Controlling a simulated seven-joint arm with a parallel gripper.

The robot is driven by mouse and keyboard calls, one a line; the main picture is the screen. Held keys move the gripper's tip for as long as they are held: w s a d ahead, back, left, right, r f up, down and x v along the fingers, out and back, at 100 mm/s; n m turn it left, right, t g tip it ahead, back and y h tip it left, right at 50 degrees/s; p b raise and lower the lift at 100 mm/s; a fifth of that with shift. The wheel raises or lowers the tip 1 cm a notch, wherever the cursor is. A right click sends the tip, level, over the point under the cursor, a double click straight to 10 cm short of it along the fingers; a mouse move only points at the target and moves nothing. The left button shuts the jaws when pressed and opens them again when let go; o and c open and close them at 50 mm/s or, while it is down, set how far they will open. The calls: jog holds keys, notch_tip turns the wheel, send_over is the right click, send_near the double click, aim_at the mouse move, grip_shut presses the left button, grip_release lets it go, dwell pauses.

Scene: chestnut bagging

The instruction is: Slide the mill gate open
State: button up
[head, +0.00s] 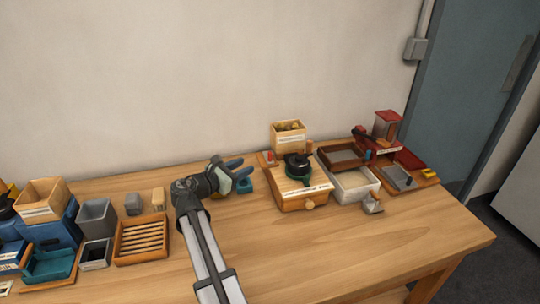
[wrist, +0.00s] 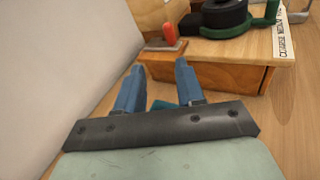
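The mill is a wooden box (head: 302,198) with a black top and green ring, standing right of my gripper in the head view. A small red upright tab (wrist: 170,34) on a flat metal plate (wrist: 163,46) sits at the mill's near left corner in the wrist view; it looks like the gate's handle. It is small in the head view (head: 270,157). My gripper (wrist: 158,82) has two blue fingers, open with a gap between them. The fingertips are short of the tab and apart from it. In the head view my gripper (head: 240,171) is left of the mill.
A teal object (head: 245,186) lies by my fingers, partly hidden. A wooden bin (head: 288,139) stands behind the mill, a white tray (head: 354,187) to its right. A slatted wooden tray (head: 142,257) and grey bins are at left. The front table is clear.

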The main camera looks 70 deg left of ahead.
aim_at(270, 161)
jog(key=w+a, duration=0.1)
jog(key=w, duration=0.2)
jog(key=w+a+t, duration=0.1)
jog(key=w, duration=0.3)
jog(key=w+a+t, duration=0.1)
jog(key=w+a, duration=0.1)
jog(key=w, duration=0.1)
jog(key=shift+w+n, duration=0.25)
jog(key=shift+n, duration=0.15)
grip_shut()
dwell(0.5)
